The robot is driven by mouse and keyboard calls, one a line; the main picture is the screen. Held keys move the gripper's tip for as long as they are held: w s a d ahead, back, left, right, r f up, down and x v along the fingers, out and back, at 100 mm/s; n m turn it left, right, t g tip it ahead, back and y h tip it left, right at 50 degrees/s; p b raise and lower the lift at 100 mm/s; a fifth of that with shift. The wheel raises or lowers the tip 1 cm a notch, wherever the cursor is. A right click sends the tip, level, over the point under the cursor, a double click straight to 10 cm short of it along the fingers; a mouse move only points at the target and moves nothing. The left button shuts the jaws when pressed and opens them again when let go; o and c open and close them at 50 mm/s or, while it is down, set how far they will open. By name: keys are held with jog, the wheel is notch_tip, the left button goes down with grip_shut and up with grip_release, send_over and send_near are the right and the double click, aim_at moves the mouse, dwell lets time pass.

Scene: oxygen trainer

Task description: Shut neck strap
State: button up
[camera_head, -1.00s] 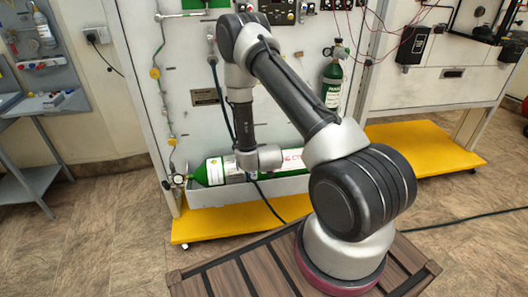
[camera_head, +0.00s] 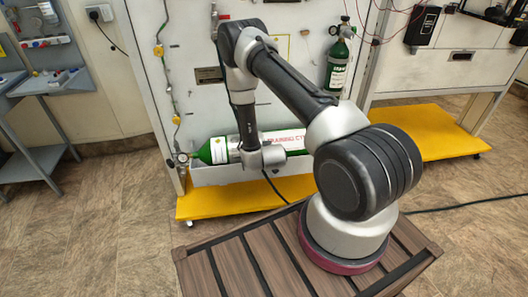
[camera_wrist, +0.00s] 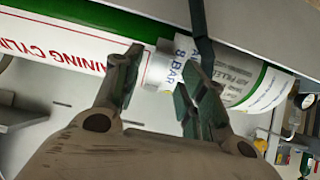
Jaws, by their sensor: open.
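The green and white cylinder (camera_head: 218,150) lies on its side in a pale trough at the foot of the panel. It also fills the upper wrist view (camera_wrist: 70,48), with red lettering and printed labels. A dark narrow band (camera_wrist: 201,35) crosses it there; I cannot tell whether this is the neck strap or a hose. In the head view my arm hides the gripper and part of the cylinder.
A smaller green cylinder (camera_head: 338,65) stands upright against the panel. The yellow base (camera_head: 225,203) juts out below the trough. A black cable (camera_head: 470,202) lies on the floor at right. A grey workbench (camera_head: 45,88) stands at left, with open floor before it.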

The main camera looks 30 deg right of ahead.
jog(key=v, duration=1.2)
